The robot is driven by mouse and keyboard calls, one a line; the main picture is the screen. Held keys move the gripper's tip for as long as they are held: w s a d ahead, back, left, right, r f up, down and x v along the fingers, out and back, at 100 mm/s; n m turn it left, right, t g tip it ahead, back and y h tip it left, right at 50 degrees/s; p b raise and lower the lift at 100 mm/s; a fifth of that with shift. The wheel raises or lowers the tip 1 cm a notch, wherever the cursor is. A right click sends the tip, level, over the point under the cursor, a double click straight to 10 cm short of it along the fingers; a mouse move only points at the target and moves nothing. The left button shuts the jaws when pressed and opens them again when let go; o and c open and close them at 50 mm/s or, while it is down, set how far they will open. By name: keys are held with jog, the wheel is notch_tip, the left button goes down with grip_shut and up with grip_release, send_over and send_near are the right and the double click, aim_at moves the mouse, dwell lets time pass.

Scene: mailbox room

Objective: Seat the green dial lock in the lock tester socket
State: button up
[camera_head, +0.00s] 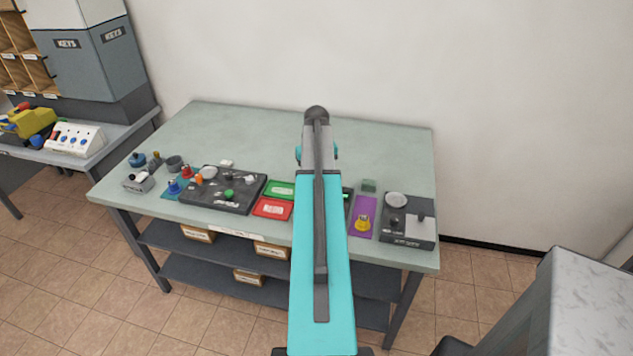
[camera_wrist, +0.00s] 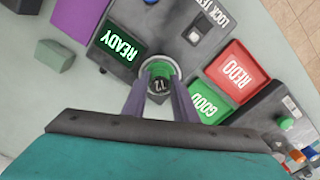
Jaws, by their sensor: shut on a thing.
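In the wrist view, my gripper (camera_wrist: 160,74) is shut on the green dial lock (camera_wrist: 159,84), whose dark end face carries white marks. The lock is at the pale round socket rim (camera_wrist: 161,58) of the dark lock tester (camera_wrist: 168,43). The fingers hide much of the lock, and I cannot tell how deep it sits. The tester's screen (camera_wrist: 120,47) reads READY in green. In the head view, my arm hides the gripper and the held lock; only a strip of the tester (camera_head: 348,196) shows to its right.
A red REDO tray (camera_wrist: 237,73) and a green GOOD tray (camera_wrist: 207,101) lie beside the tester. A dark tray (camera_head: 245,190) with several small parts stands to the left. A purple mat (camera_head: 365,212) with a yellow lock (camera_head: 362,223) and a dark device (camera_head: 412,232) are to the right.

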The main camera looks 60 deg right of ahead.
dwell(0.3)
jog(key=o, duration=1.4)
jog(key=shift+r+p, duration=1.95)
jog(key=shift+r, duration=1)
jog(key=shift+s, duration=0.1)
